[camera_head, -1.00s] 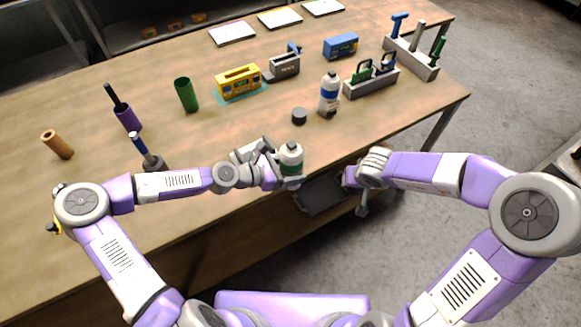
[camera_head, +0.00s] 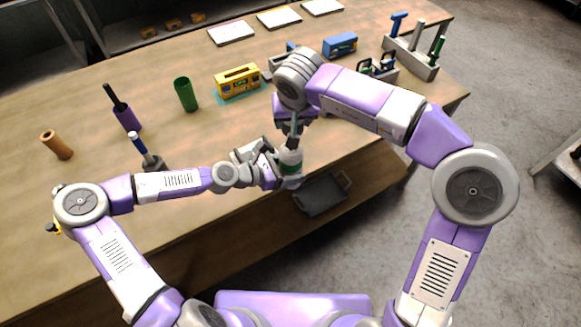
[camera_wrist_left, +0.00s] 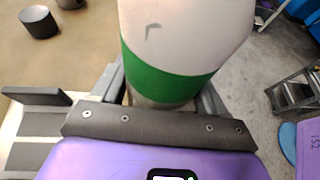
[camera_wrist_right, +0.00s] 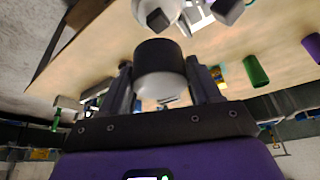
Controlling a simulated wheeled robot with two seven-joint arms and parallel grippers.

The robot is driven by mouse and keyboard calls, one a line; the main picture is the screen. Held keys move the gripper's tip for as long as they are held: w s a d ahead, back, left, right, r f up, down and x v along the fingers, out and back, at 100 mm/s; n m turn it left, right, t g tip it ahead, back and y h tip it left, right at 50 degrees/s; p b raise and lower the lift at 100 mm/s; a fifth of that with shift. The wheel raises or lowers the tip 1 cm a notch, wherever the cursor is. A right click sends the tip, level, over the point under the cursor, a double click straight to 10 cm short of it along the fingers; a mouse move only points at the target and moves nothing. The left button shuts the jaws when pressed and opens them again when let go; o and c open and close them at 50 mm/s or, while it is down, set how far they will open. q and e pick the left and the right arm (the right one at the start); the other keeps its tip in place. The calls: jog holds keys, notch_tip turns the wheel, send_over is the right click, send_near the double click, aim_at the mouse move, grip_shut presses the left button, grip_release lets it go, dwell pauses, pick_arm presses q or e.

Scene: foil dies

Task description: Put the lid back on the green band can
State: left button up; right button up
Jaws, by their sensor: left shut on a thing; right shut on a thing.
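My right gripper (camera_head: 294,127) is directly above the can, pointing down. In the right wrist view it is shut on a short round piece, seemingly the lid (camera_wrist_right: 160,58), with a dark body and a pale near end. The can's pale top (camera_wrist_right: 158,8) shows beyond it. Whether lid and can touch, I cannot tell.
A dark puck (camera_wrist_left: 38,22) stands on the table beyond the can. A green tube (camera_head: 186,95), a purple holder (camera_head: 127,119) and a yellow box (camera_head: 238,80) stand further back. My right arm hides part of the table's right side. The front left table is mostly clear.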

aim_at(291, 166)
jog(key=shift+s+a+r+n, duration=0.15)
jog(key=shift+s+r+n, duration=0.45)
jog(key=shift+s+r, duration=0.2)
jog(key=shift+f, duration=0.15)
jog(key=shift+f+y, duration=0.3)
jog(key=shift+f, duration=1.65)
jog(key=shift+s, duration=0.1)
jog(key=shift+f, duration=0.85)
jog(key=shift+f, duration=0.55)
jog(key=o, duration=1.1)
jog(key=shift+c, duration=0.2)
